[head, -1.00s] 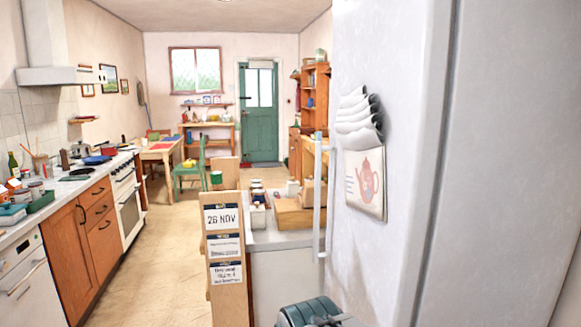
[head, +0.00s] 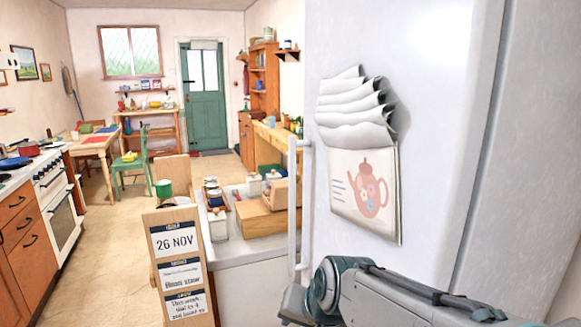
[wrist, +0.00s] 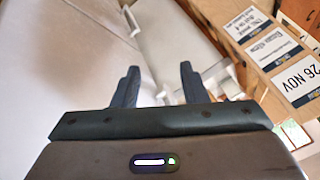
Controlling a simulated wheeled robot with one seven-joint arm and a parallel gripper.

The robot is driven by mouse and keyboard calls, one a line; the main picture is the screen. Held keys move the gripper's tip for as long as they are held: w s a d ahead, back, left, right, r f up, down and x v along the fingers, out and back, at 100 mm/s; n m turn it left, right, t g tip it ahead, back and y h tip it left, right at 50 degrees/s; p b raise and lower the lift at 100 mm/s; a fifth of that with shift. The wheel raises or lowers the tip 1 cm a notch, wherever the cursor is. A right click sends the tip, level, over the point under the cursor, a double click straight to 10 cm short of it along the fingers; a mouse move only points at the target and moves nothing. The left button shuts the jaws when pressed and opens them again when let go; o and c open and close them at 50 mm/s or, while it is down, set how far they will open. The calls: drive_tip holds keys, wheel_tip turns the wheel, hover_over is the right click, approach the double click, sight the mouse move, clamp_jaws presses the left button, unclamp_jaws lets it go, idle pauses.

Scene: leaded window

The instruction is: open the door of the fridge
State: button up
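The fridge (head: 440,130) stands at the right in the head view, tall and white, its door shut. Its long white upright handle (head: 293,205) runs along the door's left edge. My arm reaches in from the lower right, and my gripper (head: 293,305) is low, near the handle's bottom end; its fingers are mostly hidden there. In the wrist view my gripper (wrist: 158,85) is open, with two dark fingers apart and nothing clearly held. A pale bar, likely the handle (wrist: 132,20), shows ahead of the fingers; I cannot tell whether it lies between them.
A wooden notice board (head: 178,262) stands left of the handle, beside a white counter (head: 235,249) with boxes and jars. It shows large in the wrist view too. A paper teapot calendar (head: 362,190) hangs on the fridge. Floor (head: 110,235) is clear at the left.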

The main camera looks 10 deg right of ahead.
drive_tip(key=w+a+r+m+t+y, duration=0.1)
drive_tip(key=w+a+r+m+t, duration=0.4)
drive_tip(key=w, duration=0.5)
drive_tip(key=m+t+h+p, duration=0.3)
drive_tip(key=m+h, duration=1.2)
drive_tip(key=m, duration=2)
approach(290, 171)
drive_tip(key=p+x, duration=0.3)
drive_tip(key=x, duration=0.8)
drive_tip(key=shift+r+p, duration=0.1)
drive_tip(key=shift+p, duration=0.25)
clamp_jaws()
